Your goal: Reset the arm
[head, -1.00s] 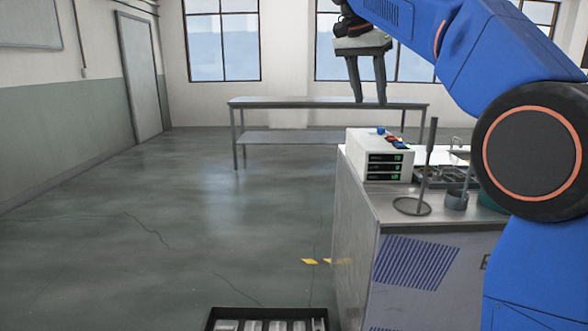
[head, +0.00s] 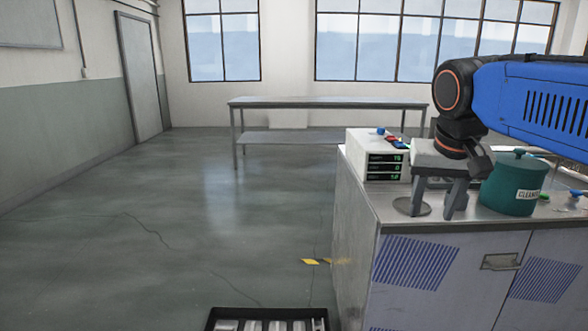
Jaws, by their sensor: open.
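My gripper (head: 433,210) is at the right in the head view, with its two grey fingers pointing down and apart. Nothing shows between them. It is in front of part of the ultrasonic tank unit's top, between the white control box and the green pot in the picture. My blue arm reaches in from the right edge. The gripper hides most of the round stand and what lies behind it. I cannot tell how far the fingertips are from the top.
A metal-topped cabinet (head: 348,240) stands at the right, bearing a white control box (head: 362,150) with green displays and a green lidded pot (head: 513,185). A bare table (head: 330,103) stands at the back. A black tray (head: 212,315) shows at the bottom edge. The floor at left is clear.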

